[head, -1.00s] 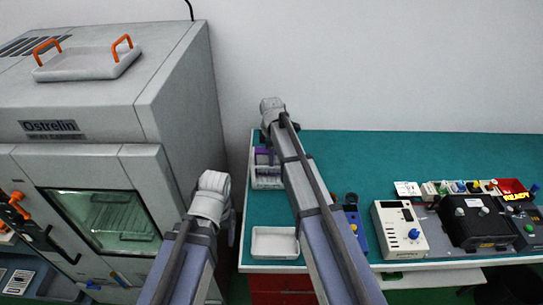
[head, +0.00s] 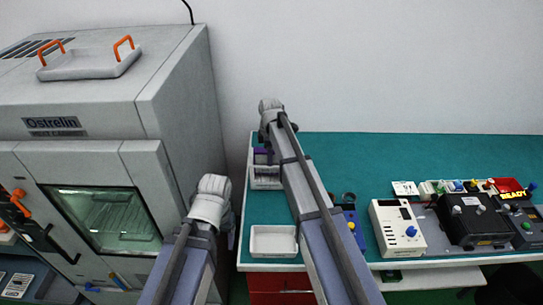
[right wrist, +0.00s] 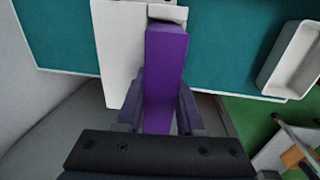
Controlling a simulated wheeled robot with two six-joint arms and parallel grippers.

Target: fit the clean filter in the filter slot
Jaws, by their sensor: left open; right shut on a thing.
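My right gripper (right wrist: 161,90) is shut on a purple block-like thing (right wrist: 165,50) with a pale end. This may be the clean filter; I cannot tell for sure. In the head view, a small purple patch (head: 262,154) shows beside my right arm, above a white holder (head: 264,180) at the bench's left end. The right jaws are hidden there by the arm. My left gripper (head: 231,238) is mostly hidden behind its own wrist, in front of the grey cabinet, apart from the bench. I cannot make out the filter slot.
The grey heat cabinet (head: 180,100) stands left of the green-topped bench (head: 350,165). A white tray (head: 273,241) lies at the bench's front left. A beige meter box (head: 398,228) and a black device (head: 474,222) stand at right. The back middle is clear.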

